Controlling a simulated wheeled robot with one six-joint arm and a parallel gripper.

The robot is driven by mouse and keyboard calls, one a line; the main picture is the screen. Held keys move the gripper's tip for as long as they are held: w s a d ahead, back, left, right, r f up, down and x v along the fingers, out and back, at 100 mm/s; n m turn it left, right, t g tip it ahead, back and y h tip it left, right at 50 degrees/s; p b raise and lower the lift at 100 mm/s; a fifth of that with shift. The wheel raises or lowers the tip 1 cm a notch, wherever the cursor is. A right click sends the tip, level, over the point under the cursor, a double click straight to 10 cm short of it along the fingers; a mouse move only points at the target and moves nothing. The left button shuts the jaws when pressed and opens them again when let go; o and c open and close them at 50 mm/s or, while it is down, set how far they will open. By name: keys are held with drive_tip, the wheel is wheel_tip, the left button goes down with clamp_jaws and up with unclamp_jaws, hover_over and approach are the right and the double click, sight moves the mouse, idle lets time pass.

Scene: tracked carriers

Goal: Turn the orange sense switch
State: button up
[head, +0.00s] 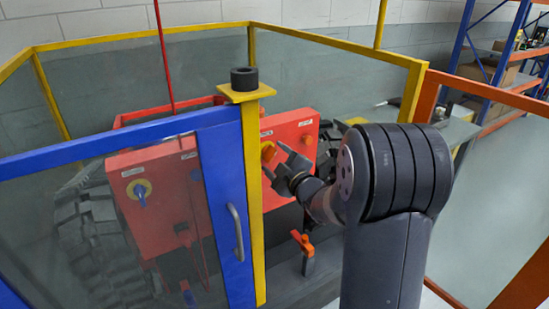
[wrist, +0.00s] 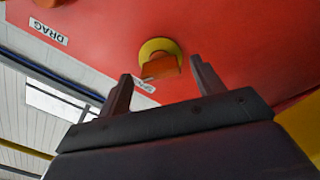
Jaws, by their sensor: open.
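The orange sense switch (wrist: 160,66) sits on a round yellow base on the red panel (wrist: 230,35). In the head view the orange switch (head: 268,151) is on the red carrier box just right of the yellow post. My gripper (wrist: 160,70) is open, with one finger on each side of the switch in the picture. The switch lies at or just beyond the fingertips; I cannot tell whether they touch it. A white label (wrist: 146,87) below the switch is partly hidden by a finger. In the head view my gripper (head: 276,160) is close in front of the panel.
A yellow post (head: 252,200) and a blue gate (head: 225,190) with a handle stand left of my gripper. An orange lever (head: 303,243) is below it. A blue switch (head: 140,192) is on the left box. A DRAG label (wrist: 48,32) is on the panel.

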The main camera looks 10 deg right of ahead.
drive_tip(key=shift+w+a, duration=0.15)
drive_tip(key=shift+w, duration=0.2)
drive_tip(key=shift+c, duration=0.3)
drive_tip(key=c, duration=0.9)
